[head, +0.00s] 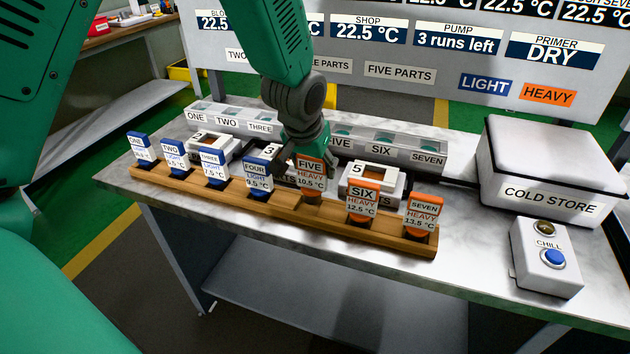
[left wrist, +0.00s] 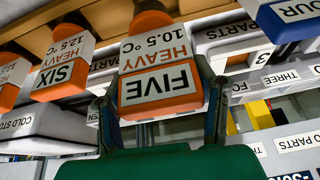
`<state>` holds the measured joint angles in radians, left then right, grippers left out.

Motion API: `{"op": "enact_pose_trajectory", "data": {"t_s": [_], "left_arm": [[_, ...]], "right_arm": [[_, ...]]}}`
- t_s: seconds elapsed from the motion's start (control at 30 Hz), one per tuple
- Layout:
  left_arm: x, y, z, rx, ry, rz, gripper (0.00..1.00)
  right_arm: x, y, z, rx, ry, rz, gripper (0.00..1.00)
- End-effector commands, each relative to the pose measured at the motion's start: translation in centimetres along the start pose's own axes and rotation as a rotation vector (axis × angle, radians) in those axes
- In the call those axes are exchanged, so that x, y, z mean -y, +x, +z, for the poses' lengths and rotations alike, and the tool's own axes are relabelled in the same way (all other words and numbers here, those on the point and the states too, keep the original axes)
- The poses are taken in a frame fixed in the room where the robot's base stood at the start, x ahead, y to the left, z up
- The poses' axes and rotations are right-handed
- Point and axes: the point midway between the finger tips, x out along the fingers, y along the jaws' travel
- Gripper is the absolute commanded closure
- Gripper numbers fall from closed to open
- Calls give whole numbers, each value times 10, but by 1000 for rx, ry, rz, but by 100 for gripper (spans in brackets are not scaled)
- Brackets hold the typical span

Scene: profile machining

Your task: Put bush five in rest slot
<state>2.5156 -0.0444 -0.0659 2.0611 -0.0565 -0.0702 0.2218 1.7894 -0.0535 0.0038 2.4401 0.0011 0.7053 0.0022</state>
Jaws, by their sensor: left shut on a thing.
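Bush five (head: 310,174) has an orange and white tag reading FIVE, HEAVY, 10.5 °C. It is at the wooden rack (head: 285,207), between bush four (head: 258,175) and bush six (head: 362,204). My left gripper (head: 302,160) is over it from behind. In the left wrist view, the fingers stand on either side of the bush five tag (left wrist: 158,85), shut on it. I cannot tell whether its foot is seated or slightly raised. A grey slotted block (head: 427,147) with number labels lies behind; the arm hides its middle. No label reads "rest". My right gripper is out of view.
Blue-tagged bushes one (head: 141,147), two and three stand left in the rack; orange bush seven (head: 423,215) stands at its right end. White fixtures (head: 371,182) sit just behind the rack. The cold store (head: 548,178) and chill button box (head: 546,258) are at right.

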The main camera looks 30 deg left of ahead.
Motion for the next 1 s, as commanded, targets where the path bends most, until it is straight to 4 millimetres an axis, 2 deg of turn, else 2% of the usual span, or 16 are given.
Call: {"op": "enact_pose_trajectory", "data": {"t_s": [0.23, 0.63, 0.67, 0.7, 1.0], "left_arm": [[-1, 30, 13, 4, -1, -2, 100], [-2, 35, 15, 2, -1, -4, 100], [-2, 35, 16, 3, -1, -4, 41], [-2, 35, 15, 2, -2, -4, 27], [-2, 35, 15, 2, -2, -3, 27]], "right_arm": [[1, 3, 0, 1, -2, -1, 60], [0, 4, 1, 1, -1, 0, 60], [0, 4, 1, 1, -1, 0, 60], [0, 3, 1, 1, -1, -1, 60], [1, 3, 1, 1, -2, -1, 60]]}}
